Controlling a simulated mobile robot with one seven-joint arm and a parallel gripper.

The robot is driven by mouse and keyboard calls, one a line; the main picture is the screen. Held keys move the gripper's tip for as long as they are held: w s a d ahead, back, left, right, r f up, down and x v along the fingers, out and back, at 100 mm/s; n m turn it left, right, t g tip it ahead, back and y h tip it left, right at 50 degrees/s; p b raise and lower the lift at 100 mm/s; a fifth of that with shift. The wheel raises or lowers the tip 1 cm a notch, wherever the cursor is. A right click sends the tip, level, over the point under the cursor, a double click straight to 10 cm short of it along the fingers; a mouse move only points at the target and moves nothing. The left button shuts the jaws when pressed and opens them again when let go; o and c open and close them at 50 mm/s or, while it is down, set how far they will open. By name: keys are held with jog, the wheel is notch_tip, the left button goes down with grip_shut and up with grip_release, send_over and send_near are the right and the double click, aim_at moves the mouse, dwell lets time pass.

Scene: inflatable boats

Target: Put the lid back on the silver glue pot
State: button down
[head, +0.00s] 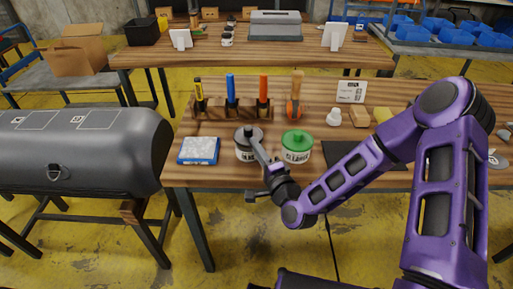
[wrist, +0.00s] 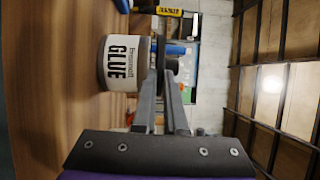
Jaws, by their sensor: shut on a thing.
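The silver glue pot (head: 246,155) stands on the front workbench, between a blue-and-white packet and the green-lidded pot. Its white GLUE label shows in the wrist view (wrist: 118,65), where the picture is turned sideways. The grey lid (head: 255,133) is at the pot's mouth, right over it. My gripper (head: 250,132) reaches in from the front right and is shut on the lid. In the wrist view the fingers (wrist: 166,72) close at the lid's dark knob, beside the pot's top. I cannot tell whether the lid touches the rim all round.
The green-lidded glue pot (head: 297,147) stands close on the right, near my wrist. The blue-and-white packet (head: 199,150) lies to the left. A wooden rack (head: 235,117) with markers stands behind. A dark mat (head: 390,155) lies to the right, partly behind my arm.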

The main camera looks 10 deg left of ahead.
aim_at(257, 166)
jog(key=shift+s+d+f+b, duration=0.1)
jog(key=shift+s+f+b, duration=0.05)
jog(key=shift+f+b, duration=0.65)
jog(key=shift+s+d+f+b, duration=0.1)
jog(key=shift+f+b, duration=0.45)
jog(key=shift+f, duration=0.35)
dwell(1.2)
dwell(0.3)
jog(key=c, duration=1.1)
grip_release()
jog(key=shift+a, duration=0.1)
jog(key=shift+w+a+r+p, duration=0.1)
jog(key=shift+w+r+p, duration=0.1)
jog(key=shift+r+p, duration=1.15)
jog(key=shift+o, duration=0.6)
jog(key=shift+r, duration=0.7)
notch_tip(257, 166, up, 3)
jog(key=shift+w+r+p, duration=0.15)
jog(key=shift+r+p, duration=0.05)
jog(key=shift+p, duration=1.05)
grip_shut()
